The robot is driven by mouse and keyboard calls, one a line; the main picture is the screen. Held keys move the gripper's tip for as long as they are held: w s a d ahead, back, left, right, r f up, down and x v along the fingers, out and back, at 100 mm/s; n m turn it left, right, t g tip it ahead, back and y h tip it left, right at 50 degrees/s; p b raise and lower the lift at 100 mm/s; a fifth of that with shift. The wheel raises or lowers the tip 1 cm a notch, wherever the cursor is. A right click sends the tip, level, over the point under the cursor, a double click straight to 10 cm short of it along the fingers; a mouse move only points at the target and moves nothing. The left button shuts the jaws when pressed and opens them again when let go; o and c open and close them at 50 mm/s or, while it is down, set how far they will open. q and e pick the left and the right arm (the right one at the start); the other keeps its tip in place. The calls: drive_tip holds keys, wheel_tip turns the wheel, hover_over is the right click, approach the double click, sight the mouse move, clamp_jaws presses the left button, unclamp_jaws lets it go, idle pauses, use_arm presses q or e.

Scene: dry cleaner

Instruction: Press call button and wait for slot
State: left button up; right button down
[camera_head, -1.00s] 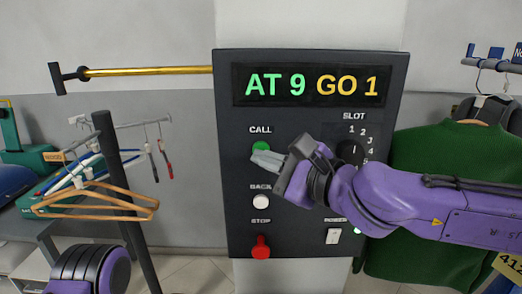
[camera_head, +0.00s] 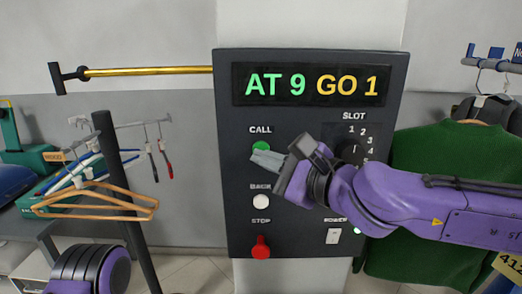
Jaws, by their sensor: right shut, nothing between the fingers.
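The dark control panel (camera_head: 308,220) is mounted on the wall in the middle of the view. Its display (camera_head: 312,86) reads "AT 9 GO 1". The green call button (camera_head: 261,147) is below the CALL label, with its lower part hidden by my right gripper (camera_head: 264,158). That gripper is shut and empty, and its fingertips overlap the button in the picture. I cannot tell whether they touch it. The slot dial (camera_head: 352,148) is partly covered by my right arm. My left arm shows only at the bottom left; its gripper is not in view.
A white back button (camera_head: 261,202), a red stop button (camera_head: 261,248) and a power switch (camera_head: 334,236) are lower on the panel. A green sweater (camera_head: 440,160) hangs at the right. A wooden hanger (camera_head: 95,205) and a dark post (camera_head: 125,200) are at the left.

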drive_tip(key=shift+w, duration=0.1)
idle(0.5)
drive_tip(key=shift+w, duration=0.35)
drive_tip(key=shift+w, duration=0.4)
idle(0.6)
drive_tip(key=shift+s, duration=0.85)
drive_tip(key=s, duration=0.5)
idle(0.6)
